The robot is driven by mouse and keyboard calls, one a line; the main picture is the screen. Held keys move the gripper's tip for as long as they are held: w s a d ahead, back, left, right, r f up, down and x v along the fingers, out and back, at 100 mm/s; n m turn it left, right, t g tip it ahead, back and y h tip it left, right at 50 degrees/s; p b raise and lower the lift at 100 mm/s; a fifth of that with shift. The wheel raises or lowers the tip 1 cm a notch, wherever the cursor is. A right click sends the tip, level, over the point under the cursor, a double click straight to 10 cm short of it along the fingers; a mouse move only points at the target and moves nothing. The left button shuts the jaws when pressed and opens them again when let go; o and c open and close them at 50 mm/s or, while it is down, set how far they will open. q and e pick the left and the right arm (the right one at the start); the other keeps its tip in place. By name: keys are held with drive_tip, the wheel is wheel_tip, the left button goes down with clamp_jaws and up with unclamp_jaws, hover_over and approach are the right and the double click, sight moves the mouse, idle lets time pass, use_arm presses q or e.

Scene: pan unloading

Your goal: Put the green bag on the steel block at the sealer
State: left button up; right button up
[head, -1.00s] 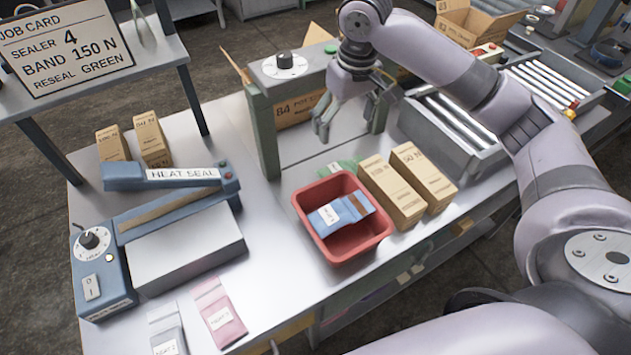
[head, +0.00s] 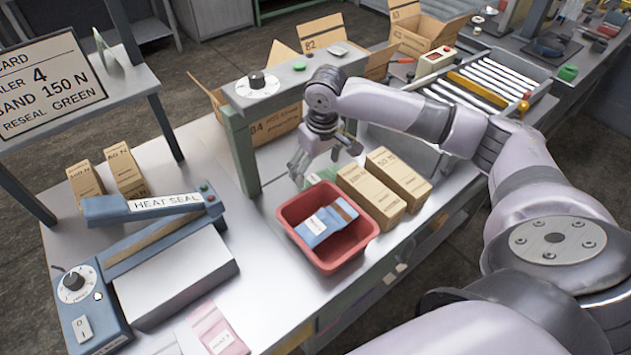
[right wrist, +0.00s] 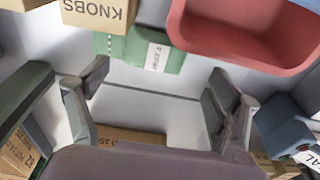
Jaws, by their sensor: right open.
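The green bag (head: 322,175) lies on the bench behind the red bin, partly hidden by the bin and my gripper. In the right wrist view the green bag (right wrist: 140,50) shows a white label, between a carton and the bin. My right gripper (head: 325,163) is open and empty, low over the bench just behind the bag. In the right wrist view its fingers (right wrist: 158,80) are spread wide, with the bag beyond their tips. The steel block (head: 178,275) is a bare, flat grey slab in front of the blue heat sealer (head: 150,207). My left gripper is out of view.
The red bin (head: 290,238) holds a blue bag (head: 325,222). Two cartons (head: 385,185) stand right of the green bag. A green-posted press frame (head: 240,150) stands behind. A pink bag (head: 217,330) lies at the front. The job card (head: 45,80) reads "reseal green".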

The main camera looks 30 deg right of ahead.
sight(315, 180)
drive_tip(key=shift+d+f, duration=0.1)
drive_tip(key=shift+f, duration=0.25)
drive_tip(key=f, duration=0.1)
drive_tip(key=f+p, duration=0.1)
drive_tip(key=f, duration=0.1)
drive_tip(key=shift+w+f, duration=0.25)
drive_tip(key=shift+w, duration=0.15)
drive_tip(key=shift+f, duration=0.35)
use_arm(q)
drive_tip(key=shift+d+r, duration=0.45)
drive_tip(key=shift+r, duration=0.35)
use_arm(e)
drive_tip(key=shift+f, duration=0.15)
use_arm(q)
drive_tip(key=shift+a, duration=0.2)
use_arm(e)
drive_tip(key=c, duration=1.4)
drive_tip(key=shift+w, duration=0.1)
